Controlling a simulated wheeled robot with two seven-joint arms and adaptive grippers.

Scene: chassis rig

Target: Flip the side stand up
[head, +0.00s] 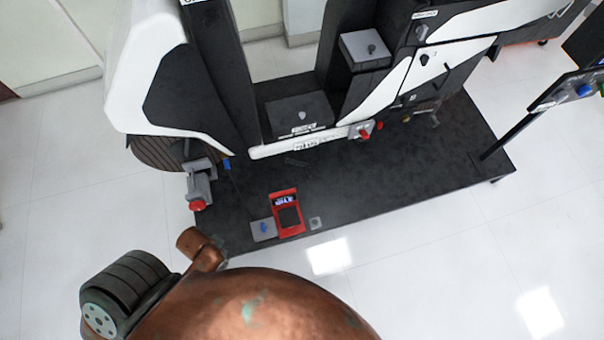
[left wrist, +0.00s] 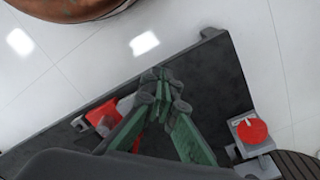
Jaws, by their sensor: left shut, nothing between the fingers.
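The chassis rig stands on a black platform (head: 400,170) in the head view. I cannot clearly pick out the side stand; a small thin metal part (head: 424,112) under the right end of the rig may be it, but it is too small to tell. My left gripper (left wrist: 162,76), with green fingers, is shut and empty in the left wrist view, above the platform. In the head view I cannot make out its fingers. My right gripper shows in neither view.
A red device with a dark screen (head: 288,217) sits at the platform's front edge beside a grey plate with a blue knob (head: 263,229). A red-knobbed fixture (head: 198,190) stands at the left corner. A panel on a post (head: 570,90) stands right. White floor around is clear.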

